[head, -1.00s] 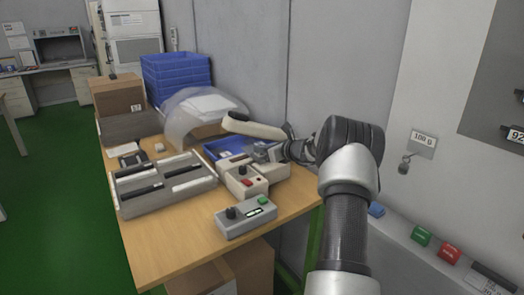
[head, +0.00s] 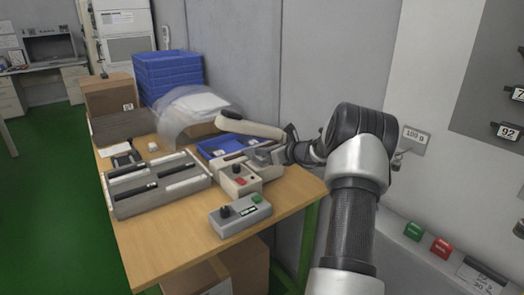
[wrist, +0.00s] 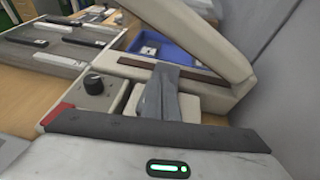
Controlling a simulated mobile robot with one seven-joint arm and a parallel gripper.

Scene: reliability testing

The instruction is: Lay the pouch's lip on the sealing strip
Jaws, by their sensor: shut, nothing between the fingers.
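The sealer has a beige upper arm (head: 248,124) raised at an angle, which also shows in the wrist view (wrist: 200,35). A dark brown sealing strip (wrist: 135,63) runs along its lower bar, bare where I can see it. My gripper (wrist: 174,70) is shut and empty, its grey fingers over the front of the sealer and across part of the strip; in the head view it is small beside the sealer (head: 262,157). I cannot make out a pouch for certain. A blurred clear sheet or bag (head: 178,120) with white inside lies behind the sealer.
The sealer's knob box (head: 240,181) and a grey box with a green button (head: 240,214) stand in front. A slotted tray (head: 125,205) is left, a blue bin (head: 215,149) behind. Blue crates (head: 167,75) and a cardboard box (head: 110,92) stand at the back; a wall is close right.

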